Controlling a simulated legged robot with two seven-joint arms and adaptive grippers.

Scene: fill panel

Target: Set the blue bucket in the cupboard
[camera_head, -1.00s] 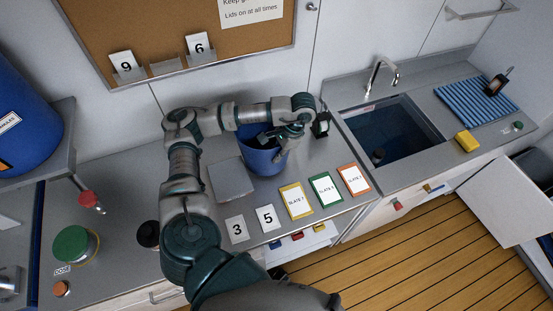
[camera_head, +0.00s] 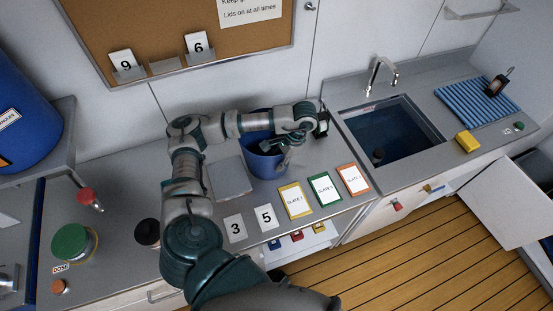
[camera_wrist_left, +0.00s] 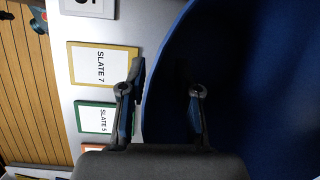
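The blue bucket (camera_head: 262,165) stands on the grey counter, partly hidden behind my left arm. In the left wrist view the bucket (camera_wrist_left: 240,70) fills the right side, with its rim curving down between my fingers. My left gripper (camera_head: 285,160) is at the bucket's right side. In the wrist view its fingers (camera_wrist_left: 160,105) are apart, one outside the wall over the counter and one over the inside. I see no clear grip on the wall. A low opening under the counter at the right (camera_head: 462,184) appears to be the cupboard. My right gripper is out of view.
Slate cards (camera_head: 323,189) and number cards (camera_head: 267,217) lie in front of the bucket. A grey flat piece (camera_head: 229,178) lies left of it. The sink (camera_head: 392,130) is to the right. A white panel (camera_head: 510,205) juts out over the wooden floor.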

